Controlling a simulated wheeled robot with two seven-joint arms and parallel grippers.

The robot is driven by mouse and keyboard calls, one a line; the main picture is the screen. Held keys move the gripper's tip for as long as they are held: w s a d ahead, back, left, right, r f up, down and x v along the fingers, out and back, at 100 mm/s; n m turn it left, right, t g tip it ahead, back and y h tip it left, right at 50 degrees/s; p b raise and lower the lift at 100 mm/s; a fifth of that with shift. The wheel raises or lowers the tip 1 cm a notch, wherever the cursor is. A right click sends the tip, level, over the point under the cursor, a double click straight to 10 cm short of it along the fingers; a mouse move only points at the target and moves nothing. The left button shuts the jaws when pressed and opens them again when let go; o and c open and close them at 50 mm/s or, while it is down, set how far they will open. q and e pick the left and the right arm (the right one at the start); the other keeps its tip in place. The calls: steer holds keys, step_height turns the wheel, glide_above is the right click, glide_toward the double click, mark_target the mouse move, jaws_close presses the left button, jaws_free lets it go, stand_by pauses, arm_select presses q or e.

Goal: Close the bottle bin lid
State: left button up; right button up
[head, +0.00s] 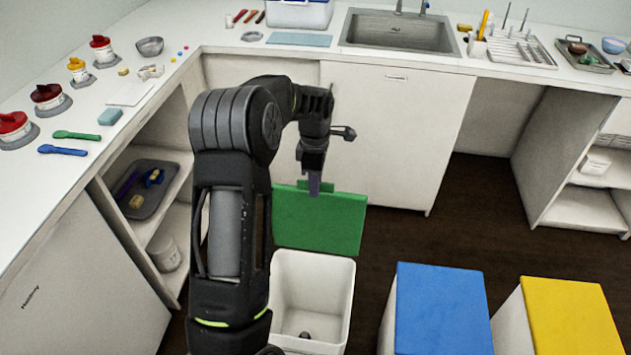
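A white bin (342,290) stands on the floor with its green lid (320,222) raised upright at its back, so the bin is open. A small dark object (304,335) shows at the bottom inside it. The blue-lidded and yellow-lidded bins beside it are shut. My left gripper (314,188) points down at the top edge of the green lid, overlapping it in the picture. Whether it touches the lid, and whether its fingers are open or shut, I cannot tell. My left arm hides part of the bin's left side. My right gripper is not in view.
The blue-lidded bin (440,310) and yellow-lidded bin (570,315) stand to the right. A white counter (225,70) with jars and a sink (400,32) runs along the left and back. Open shelves with a grey tray (128,207) are at left. Dark floor lies clear behind the bins.

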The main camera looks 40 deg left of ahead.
arm_select(q)
steer(key=shift+c, duration=0.3)
jaws_close()
stand_by(1.0)
